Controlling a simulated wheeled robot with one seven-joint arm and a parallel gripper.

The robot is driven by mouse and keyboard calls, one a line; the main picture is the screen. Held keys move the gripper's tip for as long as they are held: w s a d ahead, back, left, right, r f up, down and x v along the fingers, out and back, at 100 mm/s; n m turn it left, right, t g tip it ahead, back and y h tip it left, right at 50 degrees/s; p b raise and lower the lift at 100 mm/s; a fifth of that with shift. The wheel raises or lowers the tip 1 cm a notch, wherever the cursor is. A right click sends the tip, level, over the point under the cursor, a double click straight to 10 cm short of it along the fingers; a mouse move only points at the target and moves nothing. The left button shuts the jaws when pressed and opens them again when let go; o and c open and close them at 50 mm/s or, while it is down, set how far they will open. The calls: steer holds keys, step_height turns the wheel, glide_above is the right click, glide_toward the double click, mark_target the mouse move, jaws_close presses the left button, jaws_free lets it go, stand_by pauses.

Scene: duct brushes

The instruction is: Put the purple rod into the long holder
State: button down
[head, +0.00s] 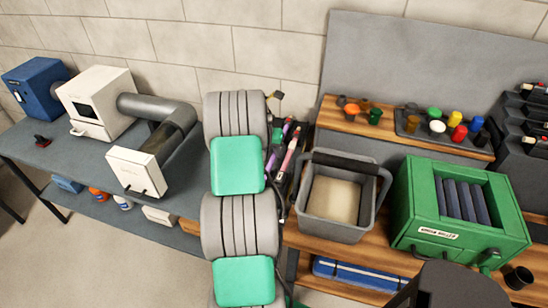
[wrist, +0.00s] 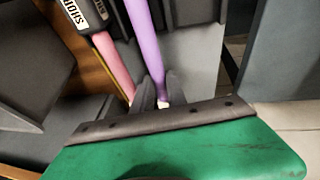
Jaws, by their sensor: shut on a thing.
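The purple rod (wrist: 146,40) runs down between the two dark fingers of my gripper (wrist: 160,92) in the wrist view. The fingers are shut on it near its pale lower end. In the head view the purple rod (head: 288,127) shows just right of my arm, which hides most of my gripper. A pink rod (wrist: 112,65) stands beside the purple one, to its left, and also shows in the head view (head: 290,156). A dark holder (wrist: 82,16) at the upper left of the wrist view has a label starting "SHOR". I cannot make out a label for the long holder.
A grey bin (head: 328,232) with a dark handle and a green crate (head: 410,205) stand on the wooden bench to the right. Small coloured pots sit on the shelf behind. White machines and a grey duct (head: 150,103) occupy the left table.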

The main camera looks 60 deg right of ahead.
steer(key=shift+r+p, duration=1.35)
steer(key=shift+r, duration=1.7)
